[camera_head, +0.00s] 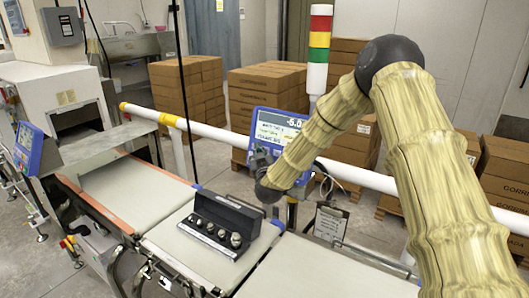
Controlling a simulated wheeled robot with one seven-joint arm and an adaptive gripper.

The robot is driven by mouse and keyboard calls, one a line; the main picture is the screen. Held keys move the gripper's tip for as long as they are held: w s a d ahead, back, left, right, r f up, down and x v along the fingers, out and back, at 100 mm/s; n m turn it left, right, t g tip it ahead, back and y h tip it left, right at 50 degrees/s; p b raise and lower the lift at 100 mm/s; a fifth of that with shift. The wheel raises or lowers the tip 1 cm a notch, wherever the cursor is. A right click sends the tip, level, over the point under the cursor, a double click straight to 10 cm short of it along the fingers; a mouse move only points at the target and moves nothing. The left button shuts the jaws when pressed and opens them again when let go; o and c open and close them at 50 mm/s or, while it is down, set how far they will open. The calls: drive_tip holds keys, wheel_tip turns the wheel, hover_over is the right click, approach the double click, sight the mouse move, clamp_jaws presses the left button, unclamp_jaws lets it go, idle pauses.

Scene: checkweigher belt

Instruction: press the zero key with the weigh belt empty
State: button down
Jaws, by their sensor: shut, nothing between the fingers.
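The weigh display (278,128) is a blue-framed panel above the far side of the belt, with a lit screen that appears to read -5.0. My gripper (258,158) is small and dark, at the display's lower left, shut and empty. It and my wrist cover that part of the panel. I cannot make out the zero key, or whether the fingertips touch the panel. The weigh belt (191,256) is the grey middle section. An open black case (228,213) with several shiny metal weights (236,240) sits on it, so the belt is not empty.
A white rail (217,133) runs behind the belts. A red, yellow and green light tower (319,45) stands behind. The infeed belt (135,190) and right-hand belt (320,272) look clear. Stacked cartons (262,95) fill the back.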

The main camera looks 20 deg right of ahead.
drive_tip(key=shift+s+d+r, duration=0.3)
drive_tip(key=shift+d+r, duration=0.1)
drive_tip(key=shift+r, duration=0.1)
drive_tip(key=shift+s+r, duration=0.1)
drive_tip(key=shift+r, duration=0.05)
drive_tip(key=shift+w+d+f+b, duration=0.25)
drive_tip(key=shift+w+d+b, duration=0.15)
drive_tip(key=shift+d+b, duration=0.05)
idle(1.3)
idle(0.5)
drive_tip(key=shift+s+a, duration=0.3)
drive_tip(key=shift+a, duration=0.55)
drive_tip(key=shift+a, duration=0.1)
